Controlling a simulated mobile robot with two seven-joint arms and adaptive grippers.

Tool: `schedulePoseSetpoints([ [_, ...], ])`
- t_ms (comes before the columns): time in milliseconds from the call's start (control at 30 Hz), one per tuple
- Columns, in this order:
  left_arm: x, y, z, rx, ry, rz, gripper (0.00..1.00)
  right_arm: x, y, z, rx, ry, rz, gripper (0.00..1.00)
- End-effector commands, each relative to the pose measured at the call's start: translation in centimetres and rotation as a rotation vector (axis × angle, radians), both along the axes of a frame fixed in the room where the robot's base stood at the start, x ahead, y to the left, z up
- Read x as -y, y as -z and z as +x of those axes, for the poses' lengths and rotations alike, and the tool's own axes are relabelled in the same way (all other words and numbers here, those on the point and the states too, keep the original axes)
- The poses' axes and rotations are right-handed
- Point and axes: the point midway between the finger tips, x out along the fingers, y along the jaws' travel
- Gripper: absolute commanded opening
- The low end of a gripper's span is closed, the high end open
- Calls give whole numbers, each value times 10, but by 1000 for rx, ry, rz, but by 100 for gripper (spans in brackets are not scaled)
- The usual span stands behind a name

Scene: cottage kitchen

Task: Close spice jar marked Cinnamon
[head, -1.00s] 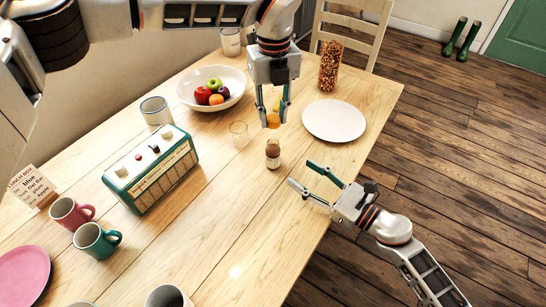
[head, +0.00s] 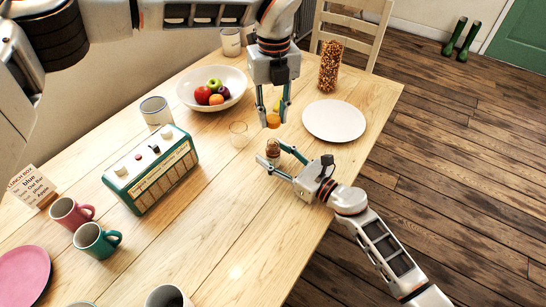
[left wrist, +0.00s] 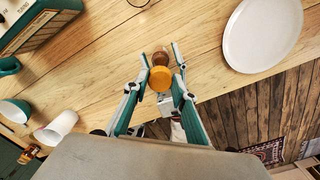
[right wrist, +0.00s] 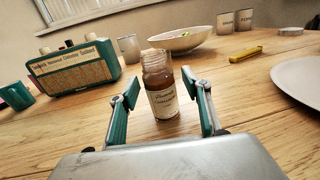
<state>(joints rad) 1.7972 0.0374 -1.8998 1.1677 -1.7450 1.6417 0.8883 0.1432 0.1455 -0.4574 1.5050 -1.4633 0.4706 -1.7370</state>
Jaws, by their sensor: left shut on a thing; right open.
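The spice jar (right wrist: 161,88) is small clear glass with brown contents and a pale label. It stands upright and open on the table; in the head view (head: 272,147) it is near the middle. My right gripper (head: 283,158) is open, with one finger on each side of the jar and gaps visible in the right wrist view (right wrist: 165,98). My left gripper (head: 273,118) is shut on a round orange-brown lid (left wrist: 160,78), held above and slightly behind the jar. In the left wrist view the jar (left wrist: 161,56) shows just beyond the lid.
A fruit bowl (head: 185,98), white plate (head: 334,120) and tall filled jar (head: 330,66) are behind. A yellow object (right wrist: 232,56) lies beyond the jar.

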Motion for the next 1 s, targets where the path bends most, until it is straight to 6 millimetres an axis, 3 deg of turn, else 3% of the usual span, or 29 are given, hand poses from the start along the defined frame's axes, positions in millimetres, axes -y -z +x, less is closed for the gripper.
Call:
schedulePoseSetpoints([
  [167, 0, 0, 0, 0, 0, 0, 20, 0, 0, 0, 0, 0, 0, 48],
  [367, 0, 0, 0, 0, 0, 0, 20, 0, 0, 0, 0, 0, 0, 0],
  [567, 0, 4, 0, -1, 0, 0, 20, 0, 0, 0, 0, 0, 0, 0],
  [900, 0, 47, 0, 0, 1, -5, 20, 0, 0, 0, 0, 0, 0, 0],
  [1000, 0, 51, 0, 2, 1, -6, 20, 0, 0, 0, 0, 0, 0, 0],
])
